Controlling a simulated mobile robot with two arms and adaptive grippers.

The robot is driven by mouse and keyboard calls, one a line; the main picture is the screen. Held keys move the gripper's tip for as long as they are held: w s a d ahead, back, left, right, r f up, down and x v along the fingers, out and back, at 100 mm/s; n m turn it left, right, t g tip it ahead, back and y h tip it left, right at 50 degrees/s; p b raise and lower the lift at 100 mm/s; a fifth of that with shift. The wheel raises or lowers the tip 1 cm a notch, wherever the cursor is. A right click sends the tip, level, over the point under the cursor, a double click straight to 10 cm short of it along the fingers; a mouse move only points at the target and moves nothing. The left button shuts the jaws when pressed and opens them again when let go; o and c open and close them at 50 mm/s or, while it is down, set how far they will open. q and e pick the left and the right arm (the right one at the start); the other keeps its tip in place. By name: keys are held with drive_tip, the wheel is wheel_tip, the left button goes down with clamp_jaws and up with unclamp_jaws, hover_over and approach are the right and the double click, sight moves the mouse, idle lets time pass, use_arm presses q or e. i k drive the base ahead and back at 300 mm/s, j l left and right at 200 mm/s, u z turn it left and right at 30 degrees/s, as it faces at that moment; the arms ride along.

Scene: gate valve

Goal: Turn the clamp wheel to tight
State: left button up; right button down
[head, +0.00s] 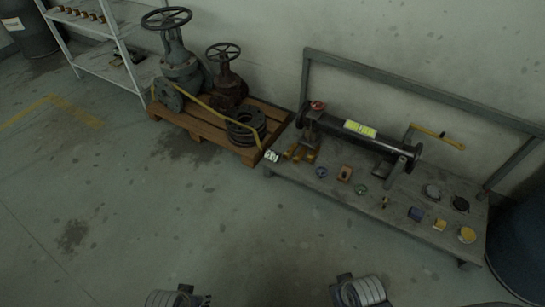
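A small red wheel (317,105) sits on top of an upright clamp post at the left end of the workbench (290,171). It looks like the clamp wheel; its setting is too small to read. A dark pipe-like cylinder (345,127) with a yellow label runs right from the clamp along the bench. My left gripper (190,296) shows only partly at the bottom edge, far from the bench. My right gripper (344,285) is at the bottom edge too, in front of the bench and well away from the wheel. Both are too small and cut off to judge their fingers.
A wooden pallet (200,125) with two handwheel valves stands left of the bench. Small parts lie along the bench front, and a yellow-handled bar (437,136) is behind. A shelf (100,66) stands back left, a dark drum (520,245) at right. The floor ahead is clear.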

sight(318, 106)
drive_tip(key=i+j, duration=0.15)
drive_tip(key=i, duration=0.3)
drive_tip(key=i+j, duration=0.15)
drive_tip(key=i, duration=0.3)
